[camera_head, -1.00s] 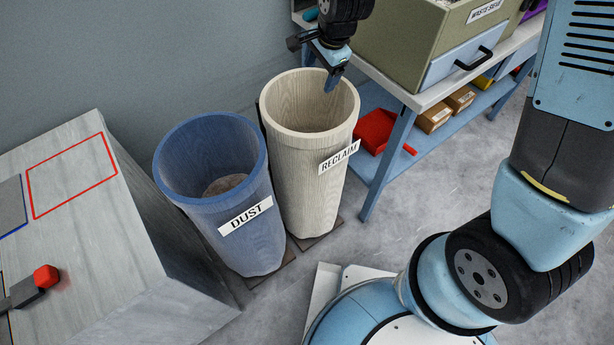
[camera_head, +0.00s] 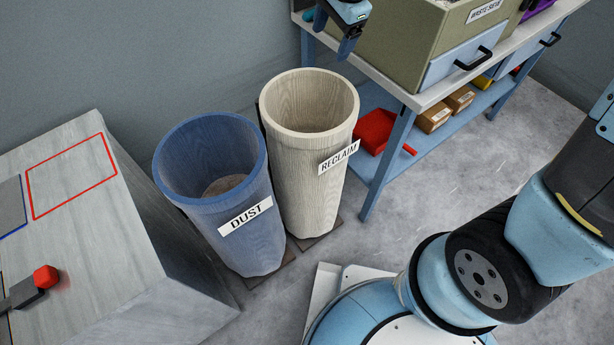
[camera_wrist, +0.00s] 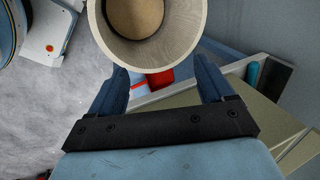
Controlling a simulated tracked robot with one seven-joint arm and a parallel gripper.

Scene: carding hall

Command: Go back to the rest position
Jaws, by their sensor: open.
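My gripper (camera_wrist: 164,88) is open in the wrist view, with its two blue fingers apart and nothing between them. In the head view my gripper (camera_head: 335,38) is at the top edge, partly cut off, above and behind the cream RECLAIM bin (camera_head: 310,150). The bin stands upright on the floor. Its rim and open mouth also show at the top of the wrist view (camera_wrist: 190,45), beyond the fingertips and apart from them. The blue DUST bin (camera_head: 225,200) stands upright beside it, with some brownish material at the bottom.
A bench (camera_head: 435,97) at the upper right carries the olive WASTE SEPARATOR-like box (camera_head: 405,45), its label partly legible. Its lower shelf holds a red scoop (camera_head: 375,130) and cardboard boxes (camera_head: 435,118). A grey table (camera_head: 130,235) with a red-outlined square is at left. Open floor (camera_head: 470,150) lies right.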

